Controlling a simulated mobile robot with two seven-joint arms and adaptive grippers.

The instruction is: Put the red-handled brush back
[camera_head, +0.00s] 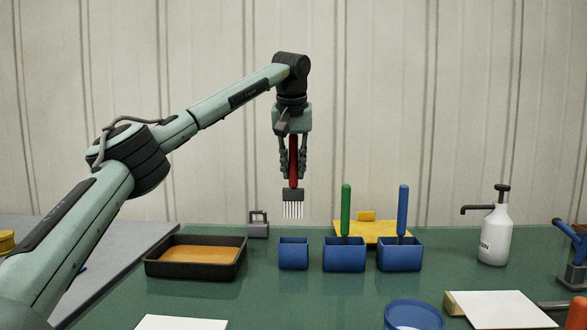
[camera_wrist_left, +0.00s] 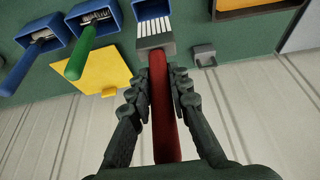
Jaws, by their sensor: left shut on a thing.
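The red-handled brush (camera_head: 293,172) hangs upright, bristles down, from my left gripper (camera_head: 293,168). The gripper is shut on its red handle. The brush is in the air above an empty-looking blue holder (camera_head: 293,254), with a gap between the bristles and the holder's rim. In the left wrist view the red handle (camera_wrist_left: 163,105) runs between the fingers (camera_wrist_left: 160,95), and the white bristles overlap the blue holder (camera_wrist_left: 138,8). My right gripper does not show.
A green-handled brush (camera_head: 346,210) and a blue-handled brush (camera_head: 402,210) stand in the blue holders to the right. A black tray (camera_head: 165,270) with orange contents lies to the left. A yellow board (camera_head: 372,228), grey block (camera_head: 258,229) and pump bottle (camera_head: 495,238) stand nearby.

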